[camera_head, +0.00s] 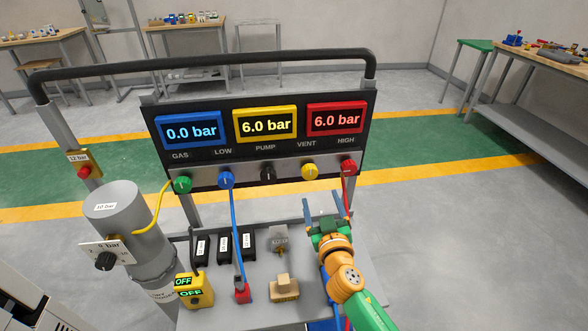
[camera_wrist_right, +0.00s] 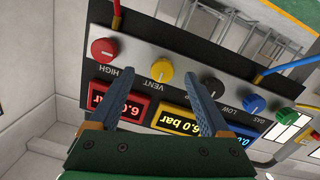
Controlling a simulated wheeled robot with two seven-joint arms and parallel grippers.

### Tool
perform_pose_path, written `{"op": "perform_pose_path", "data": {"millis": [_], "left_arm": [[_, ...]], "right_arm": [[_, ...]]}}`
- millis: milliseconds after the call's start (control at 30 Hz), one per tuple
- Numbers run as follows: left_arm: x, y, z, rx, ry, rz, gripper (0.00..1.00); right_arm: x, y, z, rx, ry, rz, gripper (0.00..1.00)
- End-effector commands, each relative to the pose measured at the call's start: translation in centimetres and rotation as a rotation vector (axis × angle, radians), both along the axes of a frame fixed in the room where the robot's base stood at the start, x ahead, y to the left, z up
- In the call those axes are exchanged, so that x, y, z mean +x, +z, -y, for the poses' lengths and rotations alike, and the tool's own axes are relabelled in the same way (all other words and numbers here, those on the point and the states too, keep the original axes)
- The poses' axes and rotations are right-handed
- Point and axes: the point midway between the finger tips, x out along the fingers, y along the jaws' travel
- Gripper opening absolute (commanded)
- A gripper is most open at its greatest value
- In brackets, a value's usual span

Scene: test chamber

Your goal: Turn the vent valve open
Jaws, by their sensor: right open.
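The vent valve is a yellow round knob (camera_head: 310,172) on the grey strip under the displays, between the black pump knob (camera_head: 268,174) and the red high knob (camera_head: 348,167). Its pointer direction is too small to tell. My right gripper (camera_head: 322,203) is open and empty, just below and slightly right of the yellow knob in the head view. In the right wrist view, the yellow knob (camera_wrist_right: 165,66) appears between and beyond the two open fingertips (camera_wrist_right: 170,78). The fingers do not appear to be around it. My left gripper is not in view.
The displays read 0.0 bar on blue (camera_head: 192,130), 6.0 bar on yellow (camera_head: 265,123) and 6.0 bar on red (camera_head: 336,118). A red hose (camera_head: 346,192) hangs from the high knob, close to my right gripper. A grey cylinder (camera_head: 122,215) stands at left.

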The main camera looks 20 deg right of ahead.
Motion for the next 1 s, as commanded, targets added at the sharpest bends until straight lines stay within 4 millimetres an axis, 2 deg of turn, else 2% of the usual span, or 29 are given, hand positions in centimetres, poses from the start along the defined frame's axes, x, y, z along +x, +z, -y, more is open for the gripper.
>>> {"op": "perform_pose_path", "data": {"millis": [33,100,400,533,767,800,867,1000], "left_arm": [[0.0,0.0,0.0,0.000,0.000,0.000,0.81],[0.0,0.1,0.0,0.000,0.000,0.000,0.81],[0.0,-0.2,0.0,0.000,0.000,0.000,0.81],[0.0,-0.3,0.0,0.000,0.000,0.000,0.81],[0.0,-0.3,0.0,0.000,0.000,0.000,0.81],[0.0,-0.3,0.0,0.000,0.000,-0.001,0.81],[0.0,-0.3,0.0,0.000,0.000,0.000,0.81],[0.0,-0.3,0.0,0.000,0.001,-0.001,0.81]], "right_arm": [[0.7,1.2,-0.2,-0.013,0.020,0.042,0.81],[1.6,2.0,-0.3,-0.022,0.036,0.071,0.81],[6.7,1.8,1.0,-0.021,0.037,0.070,0.81],[7.7,1.8,1.3,-0.021,0.036,0.068,0.81],[7.9,1.9,1.3,-0.020,0.035,0.067,0.81],[7.9,1.9,1.3,-0.020,0.035,0.067,0.78],[7.9,1.9,1.3,-0.020,0.035,0.067,0.62],[7.9,1.8,1.3,-0.020,0.035,0.067,0.24]]}}
